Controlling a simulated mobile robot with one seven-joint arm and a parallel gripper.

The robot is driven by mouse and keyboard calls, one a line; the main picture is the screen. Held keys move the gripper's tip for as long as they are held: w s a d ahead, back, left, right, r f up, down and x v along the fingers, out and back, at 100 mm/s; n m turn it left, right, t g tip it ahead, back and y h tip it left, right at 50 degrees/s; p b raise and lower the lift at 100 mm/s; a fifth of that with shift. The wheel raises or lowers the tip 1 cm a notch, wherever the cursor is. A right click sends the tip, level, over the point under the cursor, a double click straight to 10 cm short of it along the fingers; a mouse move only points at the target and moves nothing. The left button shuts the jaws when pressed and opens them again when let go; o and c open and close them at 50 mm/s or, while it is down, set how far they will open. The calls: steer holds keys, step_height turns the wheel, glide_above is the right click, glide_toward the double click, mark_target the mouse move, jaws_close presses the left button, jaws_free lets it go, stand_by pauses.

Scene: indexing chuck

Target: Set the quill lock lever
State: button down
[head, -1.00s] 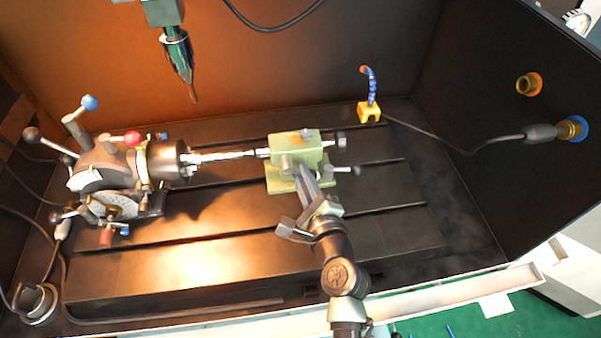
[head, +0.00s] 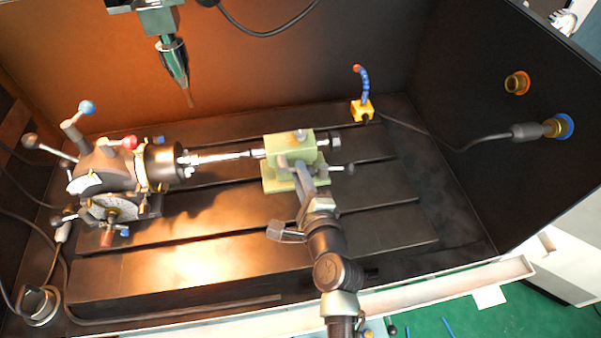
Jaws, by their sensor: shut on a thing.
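The green tailstock (head: 289,147) stands on the slotted table in the head view. A shaft (head: 222,156) runs from its left side to the chuck (head: 163,163). My gripper (head: 303,170) reaches the tailstock's front face from below. Its jaws are shut on the quill lock lever there, which the fingers mostly hide. A grey round part shows just left of the fingertips. A short handle with a dark ball end (head: 349,168) sticks out just right of them.
The dividing head (head: 105,170) with several ball-ended handles stands at the left. A spindle tool (head: 174,62) hangs above at the back. A yellow block with a blue hose (head: 362,109) stands behind right. The table's front is bare.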

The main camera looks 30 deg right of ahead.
steer(key=c, duration=0.9)
jaws_free()
steer(key=shift+b+v, duration=0.65)
steer(key=shift+v, duration=5.85)
